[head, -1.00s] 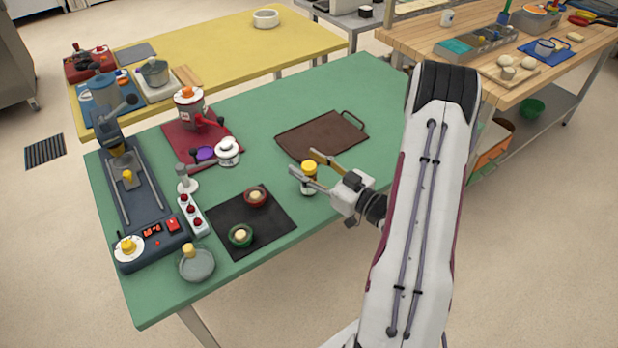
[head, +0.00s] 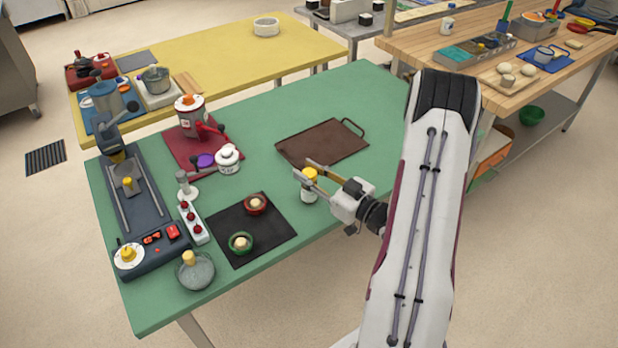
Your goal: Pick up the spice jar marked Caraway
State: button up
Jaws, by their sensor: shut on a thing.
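A small jar with a yellow lid and a pale body (head: 309,194) is near the right front edge of the green table. Its label is too small to read, so I cannot tell whether it says Caraway. My gripper (head: 308,174) reaches in from the right and is shut on this jar near its lid. The jar is upright. I cannot tell whether its base touches the table.
A brown tray (head: 322,144) with a handle lies just behind the jar. A black mat (head: 262,236) with a red and a green bowl lies to the left. A white lidded pot (head: 228,160) stands further left. The table's back right is clear.

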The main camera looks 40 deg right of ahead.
jog(key=shift+r, duration=0.1)
jog(key=shift+r, duration=4.85)
jog(key=shift+a, duration=0.1)
